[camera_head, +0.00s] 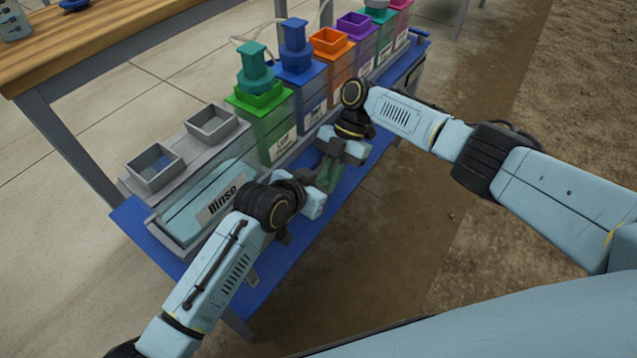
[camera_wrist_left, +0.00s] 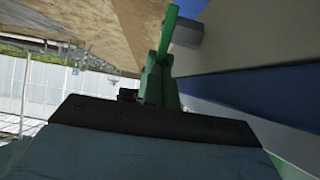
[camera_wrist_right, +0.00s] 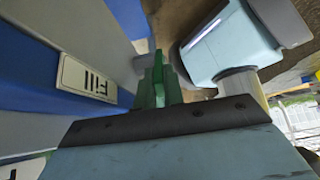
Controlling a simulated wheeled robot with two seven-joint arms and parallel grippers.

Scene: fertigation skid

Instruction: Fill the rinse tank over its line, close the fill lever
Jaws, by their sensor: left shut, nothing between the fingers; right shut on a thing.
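The rinse tank (camera_head: 178,222) is a pale blue, see-through box with a "Rinse" label at the left end of the blue bench. Its water level against a line cannot be made out. My right gripper (camera_head: 328,173) is shut at the bench front, beside a "Fill" label (camera_wrist_right: 88,82) in the right wrist view. It seems shut on the fill lever, which its green fingers (camera_wrist_right: 155,85) and hand mostly hide; the lever's position cannot be told. My left gripper is shut and empty close by, its green fingers (camera_wrist_left: 163,65) showing in the left wrist view.
Green (camera_head: 258,110), blue, orange, purple and pink tanks stand in a row to the right. A wooden table (camera_head: 100,45) is at the back left. Both hands are close together.

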